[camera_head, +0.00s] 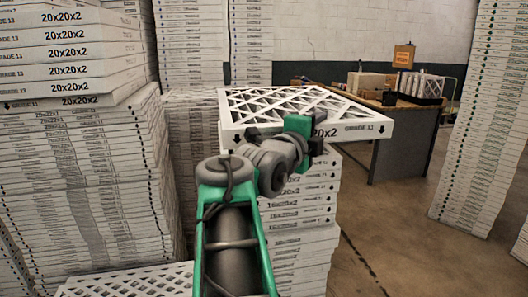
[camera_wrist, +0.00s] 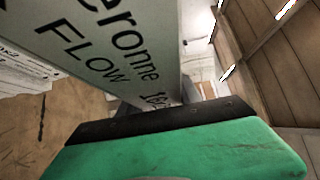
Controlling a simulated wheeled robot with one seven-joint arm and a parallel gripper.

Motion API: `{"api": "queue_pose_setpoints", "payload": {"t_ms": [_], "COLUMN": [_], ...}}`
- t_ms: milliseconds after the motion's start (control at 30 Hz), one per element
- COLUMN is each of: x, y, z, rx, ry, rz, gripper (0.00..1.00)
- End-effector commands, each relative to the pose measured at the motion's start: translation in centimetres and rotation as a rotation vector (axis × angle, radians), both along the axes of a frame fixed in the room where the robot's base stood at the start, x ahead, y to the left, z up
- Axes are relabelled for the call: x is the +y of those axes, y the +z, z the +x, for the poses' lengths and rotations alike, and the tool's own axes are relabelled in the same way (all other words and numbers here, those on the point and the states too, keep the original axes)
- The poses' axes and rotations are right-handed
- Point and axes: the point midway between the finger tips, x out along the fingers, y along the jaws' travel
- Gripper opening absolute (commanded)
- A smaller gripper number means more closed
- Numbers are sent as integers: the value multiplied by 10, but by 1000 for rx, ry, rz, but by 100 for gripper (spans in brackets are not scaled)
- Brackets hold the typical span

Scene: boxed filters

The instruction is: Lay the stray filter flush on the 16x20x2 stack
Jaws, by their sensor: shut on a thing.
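The stray filter (camera_head: 355,132), a white-framed panel with a lattice face, is held roughly level, its printed edge partly hidden by my arm. My gripper (camera_head: 314,138) is shut on its near edge. In the wrist view the filter's printed side (camera_wrist: 105,45) rises beside my black-and-green gripper (camera_wrist: 150,122). The 16x20x2 stack (camera_head: 305,212) stands below and behind my arm, with white printed edges. The held filter overhangs this stack to the right. Its top is hidden under the filter, so I cannot tell whether they touch.
Tall 20x20x2 stacks (camera_head: 75,55) stand at left, and more stacks (camera_head: 190,45) stand behind. A leaning tall stack (camera_head: 483,120) is at right. A workbench (camera_head: 405,140) with boxes stands at the back. The floor (camera_head: 390,235) at right is clear.

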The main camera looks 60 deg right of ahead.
Motion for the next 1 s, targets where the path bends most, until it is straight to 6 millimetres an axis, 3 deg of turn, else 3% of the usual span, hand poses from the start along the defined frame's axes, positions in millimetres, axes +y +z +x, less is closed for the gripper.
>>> {"api": "queue_pose_setpoints", "payload": {"t_ms": [33,167,467,600,867,1000], "x": [1,-6,-68,-87,-105,-104], "y": [-9,-13,-46,-79,-109,-134], "z": [1,9,63,80,95,95], "rx": [-2,0,4,4,0,1], "ry": [2,5,5,2,2,2], "rz": [-3,-1,4,2,0,0], "gripper": [0,0,0,0,0,0]}}
